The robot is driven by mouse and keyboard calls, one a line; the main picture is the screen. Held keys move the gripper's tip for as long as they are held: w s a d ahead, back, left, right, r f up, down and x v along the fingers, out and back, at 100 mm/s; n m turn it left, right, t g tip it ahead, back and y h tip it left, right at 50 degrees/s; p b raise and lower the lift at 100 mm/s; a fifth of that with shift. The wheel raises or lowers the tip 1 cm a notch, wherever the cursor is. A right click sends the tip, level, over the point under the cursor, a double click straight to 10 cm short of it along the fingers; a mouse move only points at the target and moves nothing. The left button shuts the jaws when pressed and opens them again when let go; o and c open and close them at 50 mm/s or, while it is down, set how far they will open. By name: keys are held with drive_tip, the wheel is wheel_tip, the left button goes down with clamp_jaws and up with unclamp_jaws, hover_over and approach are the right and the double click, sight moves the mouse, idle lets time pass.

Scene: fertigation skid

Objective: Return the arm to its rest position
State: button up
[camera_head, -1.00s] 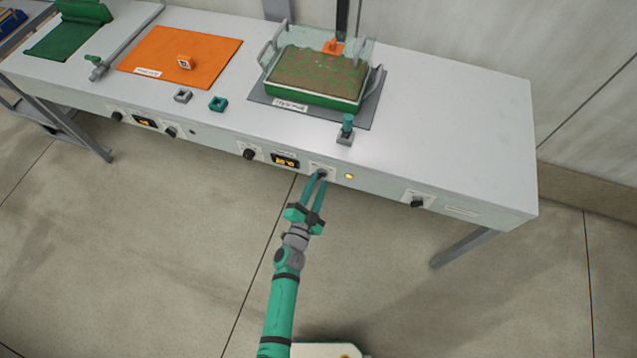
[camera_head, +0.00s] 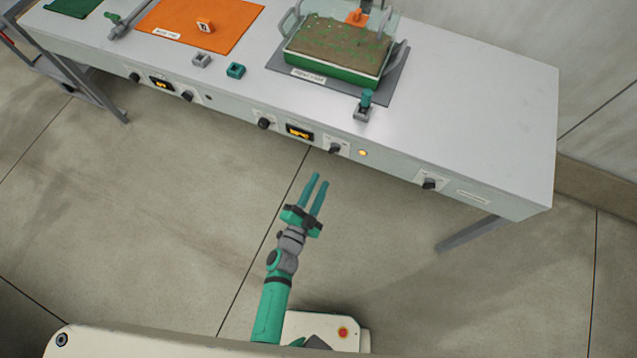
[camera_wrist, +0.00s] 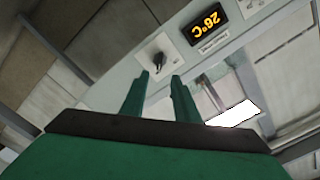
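My gripper (camera_head: 319,186) is in front of the bench, apart from it, with its two teal fingers spread and nothing between them. My arm reaches up from the bottom of the head view. A dark switch knob (camera_head: 335,148) on the bench's front panel lies just beyond the fingertips. In the wrist view the open fingers (camera_wrist: 157,85) point toward the panel, with the knob (camera_wrist: 160,62) beyond them and a display (camera_wrist: 206,22) reading 26°C beside it.
The white bench (camera_head: 470,120) spans the top. It bears a planted tray (camera_head: 335,68) on a grey mat, a teal-handled valve (camera_head: 365,103), and an orange mat (camera_head: 190,28). An amber lamp (camera_head: 362,153) is lit on the panel. The floor (camera_head: 400,270) around my gripper is clear.

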idle(0.3)
drive_tip(key=s+a+r+n+y, duration=0.1)
drive_tip(key=s+r+n, duration=0.15)
drive_tip(key=s, duration=0.45)
drive_tip(key=s+r+n+y, duration=0.1)
drive_tip(key=s+r+n, duration=0.15)
drive_tip(key=s, duration=0.45)
drive_tip(key=s+d+r+n+g+y, duration=0.1)
drive_tip(key=s+d+r+n+y, duration=0.2)
drive_tip(key=s+r+n, duration=0.4)
drive_tip(key=s+d+r, duration=0.1)
drive_tip(key=s+r, duration=0.3)
drive_tip(key=s, duration=0.1)
drive_tip(key=shift+s+d+r+n+g+y, duration=0.3)
drive_tip(key=shift+s+d+r+n+g, duration=0.1)
